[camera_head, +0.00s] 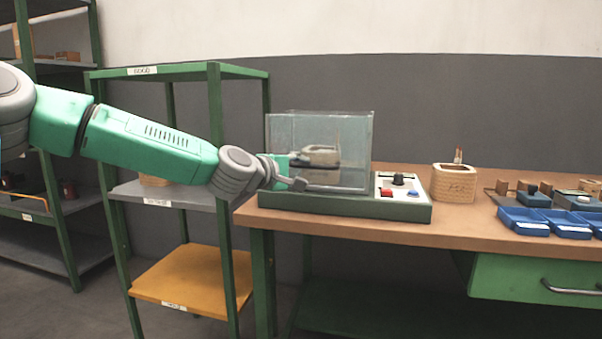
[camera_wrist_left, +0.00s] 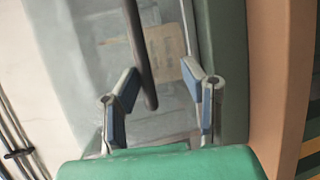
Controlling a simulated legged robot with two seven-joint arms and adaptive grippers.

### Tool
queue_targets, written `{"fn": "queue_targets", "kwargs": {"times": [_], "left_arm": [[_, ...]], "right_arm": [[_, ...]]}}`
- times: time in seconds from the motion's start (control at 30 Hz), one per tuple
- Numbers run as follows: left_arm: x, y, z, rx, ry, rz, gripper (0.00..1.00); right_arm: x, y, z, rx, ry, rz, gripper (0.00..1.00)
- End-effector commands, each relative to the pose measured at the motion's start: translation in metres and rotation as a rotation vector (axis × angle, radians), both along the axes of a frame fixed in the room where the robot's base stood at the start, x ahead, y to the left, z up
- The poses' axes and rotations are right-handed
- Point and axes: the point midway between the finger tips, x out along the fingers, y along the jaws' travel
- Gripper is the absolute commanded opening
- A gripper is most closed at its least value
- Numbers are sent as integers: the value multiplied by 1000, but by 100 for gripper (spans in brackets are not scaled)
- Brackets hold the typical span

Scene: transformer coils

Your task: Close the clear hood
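The clear hood (camera_head: 350,130) is a see-through box standing over the left part of a green-grey test unit (camera_head: 345,205). I cannot tell whether its lower edge is fully seated. My left gripper (camera_head: 296,180) is at the hood's lower left side. In the left wrist view its two fingers (camera_wrist_left: 163,108) are spread apart with nothing gripped between them. A dark bar (camera_wrist_left: 138,45) crosses the view just beyond the fingers, in front of the clear panel. A pale tan object (camera_wrist_left: 167,55) shows behind the panel. My right gripper is not in view.
The unit's control panel (camera_head: 400,188) has a black knob and red and blue buttons. Blue trays (camera_head: 523,222) lie farther right. A green shelf rack (camera_head: 215,150) stands left of the bench.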

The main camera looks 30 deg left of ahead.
Motion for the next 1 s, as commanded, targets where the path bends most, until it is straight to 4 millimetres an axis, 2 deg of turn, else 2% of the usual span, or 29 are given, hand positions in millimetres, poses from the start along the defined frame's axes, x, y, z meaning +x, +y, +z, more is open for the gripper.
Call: {"fn": "queue_targets", "kwargs": {"times": [0.57,0.73,1.0], "left_arm": [[-3,-1,0,2,1,-2,32],[-23,3,6,-1,-2,-2,32],[-77,13,17,-1,-4,-1,32]], "right_arm": [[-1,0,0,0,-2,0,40],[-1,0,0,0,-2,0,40],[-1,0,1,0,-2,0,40]]}}
